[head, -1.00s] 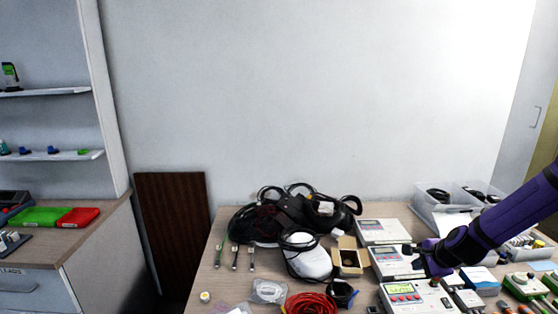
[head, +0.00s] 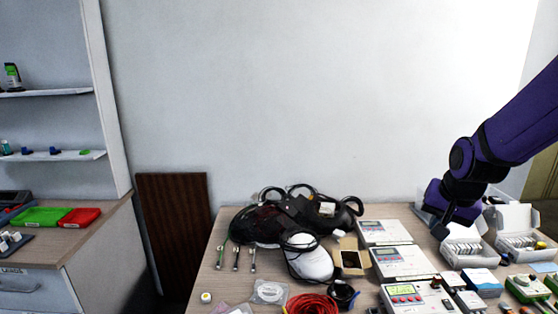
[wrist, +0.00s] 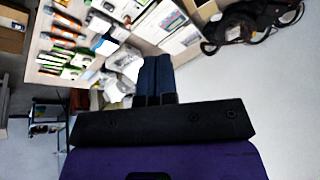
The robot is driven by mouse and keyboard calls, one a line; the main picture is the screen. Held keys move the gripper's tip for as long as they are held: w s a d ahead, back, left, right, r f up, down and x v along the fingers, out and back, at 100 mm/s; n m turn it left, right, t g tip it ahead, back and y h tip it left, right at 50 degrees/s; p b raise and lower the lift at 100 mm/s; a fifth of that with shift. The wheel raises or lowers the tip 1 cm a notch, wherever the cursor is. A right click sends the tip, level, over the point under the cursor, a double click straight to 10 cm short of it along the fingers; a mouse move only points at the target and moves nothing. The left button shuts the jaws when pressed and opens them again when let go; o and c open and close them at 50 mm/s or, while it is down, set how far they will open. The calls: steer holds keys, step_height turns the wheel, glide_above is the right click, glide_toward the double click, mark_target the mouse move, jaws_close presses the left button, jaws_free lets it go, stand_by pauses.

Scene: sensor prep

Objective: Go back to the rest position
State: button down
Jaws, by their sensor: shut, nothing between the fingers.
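My gripper (head: 441,231) is at the end of my purple arm, raised above the right part of the table (head: 205,273) in the head view. In the wrist view its two dark fingers (wrist: 158,76) lie side by side, shut, with nothing held between them. In the head view the fingertips appear over the area between the white meters and the boxes at the right. My arm hides part of what stands at the table's back right.
White meters (head: 400,262) stand below and left of the gripper. White open boxes (head: 515,219) stand to its right. Black cables and bags (head: 330,222) lie at the back, and a red wire coil (head: 311,304) at the front. The space before the wall is clear.

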steer(key=s+a+r+n, duration=0.1)
steer(key=s+r+n, duration=0.2)
steer(key=s+r, duration=0.3)
steer(key=s+a+r+n, duration=0.2)
steer(key=s+r, duration=0.5)
steer(key=s, duration=0.7)
steer(key=shift+s+a+n+t, duration=0.3)
steer(key=shift+s+n+t, duration=0.1)
steer(key=shift+n, duration=0.2)
